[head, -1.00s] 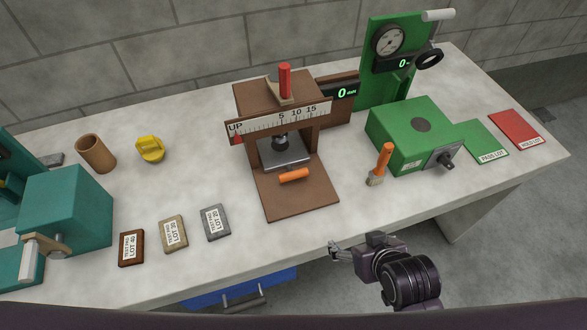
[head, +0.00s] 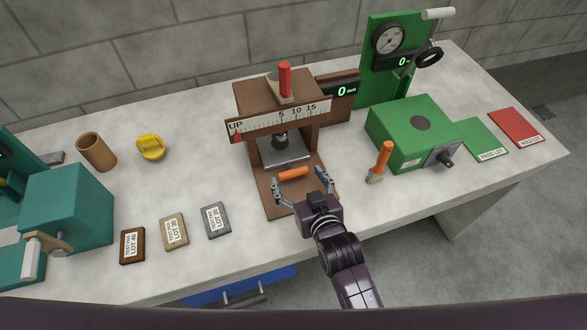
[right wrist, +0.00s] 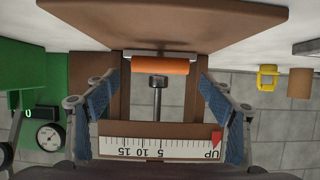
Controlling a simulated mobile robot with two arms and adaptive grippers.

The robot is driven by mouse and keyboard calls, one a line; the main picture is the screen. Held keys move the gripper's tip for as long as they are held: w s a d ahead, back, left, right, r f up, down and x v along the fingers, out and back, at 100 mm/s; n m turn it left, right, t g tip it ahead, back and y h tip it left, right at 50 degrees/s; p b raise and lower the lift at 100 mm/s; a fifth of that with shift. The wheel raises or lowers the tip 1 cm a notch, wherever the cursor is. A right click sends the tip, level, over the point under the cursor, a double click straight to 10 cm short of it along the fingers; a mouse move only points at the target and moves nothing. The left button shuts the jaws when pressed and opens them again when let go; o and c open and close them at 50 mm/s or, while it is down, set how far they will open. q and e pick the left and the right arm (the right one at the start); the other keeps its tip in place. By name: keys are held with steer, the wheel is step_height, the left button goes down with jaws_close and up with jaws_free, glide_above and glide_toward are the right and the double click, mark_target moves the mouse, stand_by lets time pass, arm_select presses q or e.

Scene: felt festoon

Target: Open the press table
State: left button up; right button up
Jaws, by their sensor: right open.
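The brown press (head: 275,110) stands at the middle of the bench, with a scale strip reading UP and a red-topped lever above. Its grey press table (head: 286,154) sits under the ram, with an orange handle (head: 293,174) at its front. My right gripper (head: 301,187) is open over the brown base plate, its fingers to either side of the orange handle and a little short of it. In the right wrist view the orange handle (right wrist: 160,66) lies between and beyond the open fingers, apart from them. My left gripper is not in view.
Three labelled pads, dark brown (head: 132,246), tan (head: 174,233) and grey (head: 216,222), lie front left. A teal machine (head: 66,212) is at the left. An orange-handled brush (head: 382,162) and a green box (head: 405,130) stand right of the press.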

mark_target(294, 172)
steer(key=shift+x, duration=2.05)
steer(key=c, duration=1.7)
steer(key=shift+f, duration=0.1)
